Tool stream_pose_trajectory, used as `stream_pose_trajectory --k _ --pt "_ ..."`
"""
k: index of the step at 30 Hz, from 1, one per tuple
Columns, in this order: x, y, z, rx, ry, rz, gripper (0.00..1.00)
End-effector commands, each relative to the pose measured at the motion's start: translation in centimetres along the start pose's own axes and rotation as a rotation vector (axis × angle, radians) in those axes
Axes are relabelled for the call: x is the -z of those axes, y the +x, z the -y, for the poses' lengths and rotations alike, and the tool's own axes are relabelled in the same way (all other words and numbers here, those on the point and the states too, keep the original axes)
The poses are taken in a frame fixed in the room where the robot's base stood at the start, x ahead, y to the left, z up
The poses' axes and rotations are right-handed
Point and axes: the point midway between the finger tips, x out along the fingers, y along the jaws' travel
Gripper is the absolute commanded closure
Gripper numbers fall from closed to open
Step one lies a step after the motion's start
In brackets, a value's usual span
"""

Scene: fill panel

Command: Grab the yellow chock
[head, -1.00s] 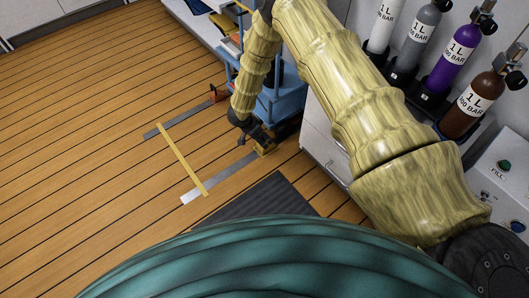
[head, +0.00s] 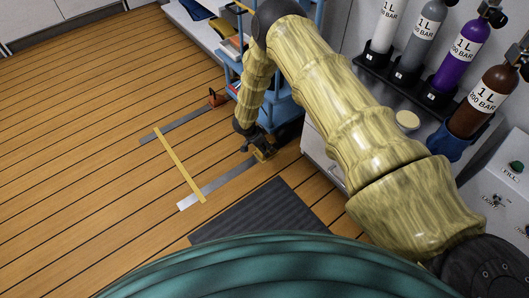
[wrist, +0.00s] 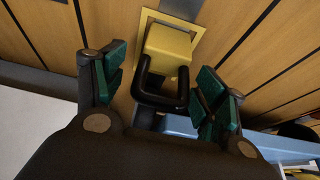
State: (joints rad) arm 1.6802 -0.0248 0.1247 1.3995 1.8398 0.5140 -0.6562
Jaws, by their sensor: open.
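The yellow chock (wrist: 170,48) lies on the wooden floor at the end of a grey strip, on a yellow square outline. It has a black U-shaped handle (wrist: 163,101) on the side towards me. My gripper (wrist: 160,80) is open in the wrist view, its green-padded fingers on either side of the handle with nothing held. In the head view my gripper (head: 256,142) is low by the blue trolley, just above the yellow chock (head: 265,156), which it partly hides.
A blue trolley (head: 282,112) stands close behind the chock, against a white cabinet (head: 322,158). A red-orange chock (head: 216,97) sits by the trolley's far side. A dark mat (head: 258,211) lies in front. Gas cylinders (head: 462,52) stand at the right. Open floor lies left.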

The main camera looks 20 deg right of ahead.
Motion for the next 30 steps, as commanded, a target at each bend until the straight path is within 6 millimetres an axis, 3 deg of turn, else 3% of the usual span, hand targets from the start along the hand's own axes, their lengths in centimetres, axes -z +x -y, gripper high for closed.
stream_pose_trajectory --k 1,7,18,27,30 --pt "-0.2 1.1 0.1 0.001 -0.001 -0.001 0.29" --pt "0.0 3.0 0.2 0.000 -0.001 0.000 0.29" --pt "0.1 3.5 0.2 0.001 -0.001 0.000 0.29" --pt "0.1 3.5 0.2 0.001 -0.001 0.000 0.83" --pt "0.1 3.5 0.2 0.001 -0.001 0.000 0.86"
